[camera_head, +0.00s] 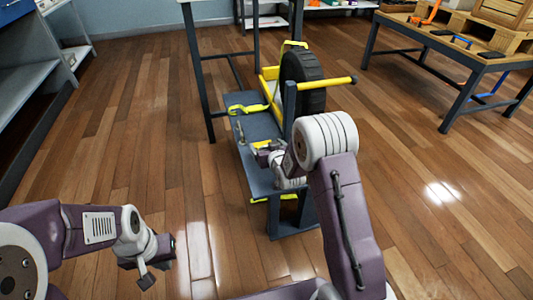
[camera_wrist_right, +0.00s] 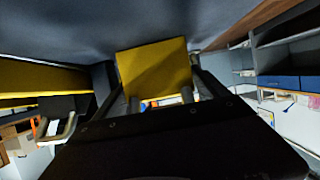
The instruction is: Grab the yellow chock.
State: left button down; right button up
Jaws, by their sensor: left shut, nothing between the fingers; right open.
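The yellow chock (camera_wrist_right: 155,68) shows in the right wrist view as a yellow block straight ahead of my right gripper (camera_wrist_right: 160,98). The two fingers are apart, one near each lower side of the block; I cannot tell whether they touch it. In the head view my right gripper (camera_head: 262,153) is low over the dark grey bench (camera_head: 258,125), with a small yellow patch at its tip; the arm and gripper hide most of what is there. My left gripper (camera_head: 160,262) is shut and empty, low at the left above the floor, away from the bench.
A black wheel (camera_head: 303,80) stands in a yellow frame with a yellow bar (camera_head: 325,84) sticking out right. A yellow strap-like piece (camera_head: 247,109) lies on the bench. A table with pallets (camera_head: 462,28) is at upper right, shelves (camera_head: 25,65) at left.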

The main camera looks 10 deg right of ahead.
jog(key=shift+r, duration=0.1)
jog(key=c, duration=1.6)
jog(key=shift+o, duration=0.2)
jog(key=shift+r, duration=0.1)
notch_tip(320, 180, up, 28)
jog(key=p, duration=1.5)
